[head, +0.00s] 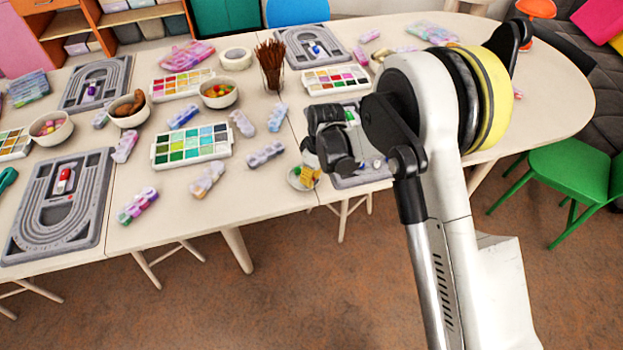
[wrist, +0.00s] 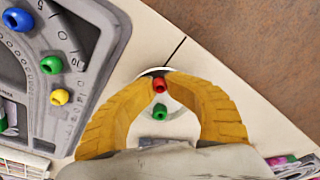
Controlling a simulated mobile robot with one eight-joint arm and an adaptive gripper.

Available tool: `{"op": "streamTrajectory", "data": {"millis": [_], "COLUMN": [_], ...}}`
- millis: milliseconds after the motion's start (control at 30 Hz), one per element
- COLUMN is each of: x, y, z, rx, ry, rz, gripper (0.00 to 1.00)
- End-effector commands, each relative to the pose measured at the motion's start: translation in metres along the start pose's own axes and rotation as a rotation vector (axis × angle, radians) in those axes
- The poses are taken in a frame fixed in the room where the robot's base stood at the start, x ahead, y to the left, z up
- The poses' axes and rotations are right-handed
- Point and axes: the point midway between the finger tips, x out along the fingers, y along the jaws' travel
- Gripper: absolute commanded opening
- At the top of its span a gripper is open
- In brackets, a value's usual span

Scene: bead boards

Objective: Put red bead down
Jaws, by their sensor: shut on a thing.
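My gripper (wrist: 159,84) has yellow fingers shut on a red bead (wrist: 158,85) at their tips. The bead is over a small round white dish (wrist: 180,128); I cannot tell how high it is above it. A green bead (wrist: 160,112) lies in the dish, between my fingers in the wrist view. In the head view my gripper (head: 309,178) is over the dish (head: 293,182) at the table's front edge, and the red bead is not distinguishable. A grey bead board (wrist: 98,40) is at left in the wrist view, partly behind my arm in the head view (head: 376,178).
A blue bead (wrist: 17,19), a green bead (wrist: 51,65) and a yellow bead (wrist: 60,97) are on the board. Paint sets, bowls and a glass of brown sticks (head: 271,68) crowd the table. The table's front edge is close to the dish, with brown floor (wrist: 265,50) beyond.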

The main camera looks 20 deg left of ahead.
Motion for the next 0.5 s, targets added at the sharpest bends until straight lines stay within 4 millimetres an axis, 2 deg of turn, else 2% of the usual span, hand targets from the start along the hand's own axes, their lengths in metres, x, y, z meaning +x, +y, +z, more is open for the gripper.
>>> {"op": "streamTrajectory", "data": {"millis": [33,100,133,200,500], "x": [0.0060,0.0055,0.0054,0.0056,0.0058], "y": [-0.0009,-0.0010,-0.0011,-0.0011,-0.0013], "z": [0.0025,0.0025,0.0026,0.0027,0.0021], "rx": [0.000,0.000,0.000,0.000,-0.001], "ry": [-0.004,-0.005,-0.005,-0.005,-0.004], "rz": [-0.002,-0.002,-0.002,-0.002,-0.002], "gripper": [0.00,0.00,0.16,0.36,0.36]}}
